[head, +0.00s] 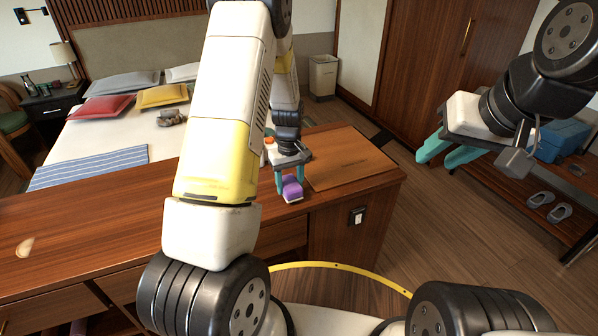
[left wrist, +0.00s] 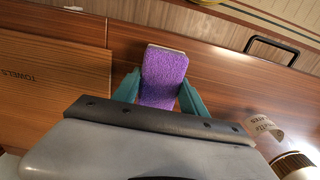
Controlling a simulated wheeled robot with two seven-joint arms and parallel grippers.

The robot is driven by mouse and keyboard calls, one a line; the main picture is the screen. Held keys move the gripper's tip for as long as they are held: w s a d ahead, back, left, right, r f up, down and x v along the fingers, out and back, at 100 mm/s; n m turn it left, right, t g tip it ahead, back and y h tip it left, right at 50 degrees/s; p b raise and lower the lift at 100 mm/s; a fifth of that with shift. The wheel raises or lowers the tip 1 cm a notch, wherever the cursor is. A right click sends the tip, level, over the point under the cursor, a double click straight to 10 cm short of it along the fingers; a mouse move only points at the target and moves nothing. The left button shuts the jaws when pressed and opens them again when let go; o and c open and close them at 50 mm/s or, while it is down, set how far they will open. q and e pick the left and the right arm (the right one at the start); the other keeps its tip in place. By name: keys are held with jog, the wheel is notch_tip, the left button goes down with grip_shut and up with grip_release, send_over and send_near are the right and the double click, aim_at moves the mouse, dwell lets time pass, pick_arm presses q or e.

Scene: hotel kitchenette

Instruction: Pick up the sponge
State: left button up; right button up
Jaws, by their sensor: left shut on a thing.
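The purple sponge (head: 292,188) has a pale underside or edge and is at the front part of the wooden counter. My left gripper (head: 290,178) is shut on it, with one teal finger on each side. In the left wrist view the sponge (left wrist: 163,78) sits between the two fingers (left wrist: 160,92), its far end sticking out past them. Whether it touches the counter is hard to tell. My right gripper (head: 447,151) is in the air at the right, its teal fingers apart and empty.
A wooden panel marked TOWELS (left wrist: 55,82) lies beside the sponge on the counter (head: 120,215). Small items, one orange-topped (head: 269,142), stand behind my left arm. A bed (head: 110,140) is beyond. A low bench (head: 545,190) with slippers is at the right.

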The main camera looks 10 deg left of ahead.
pick_arm(q)
jog(key=shift+s+d+r, duration=0.1)
jog(key=shift+s+r, duration=0.15)
jog(key=shift+r, duration=0.3)
jog(key=shift+s+d+r, duration=0.1)
jog(key=shift+s+r, duration=0.1)
jog(key=shift+r, duration=0.3)
jog(key=s+d+r, duration=0.1)
jog(key=s+d, duration=0.3)
jog(key=s, duration=1)
jog(key=shift+s, duration=0.25)
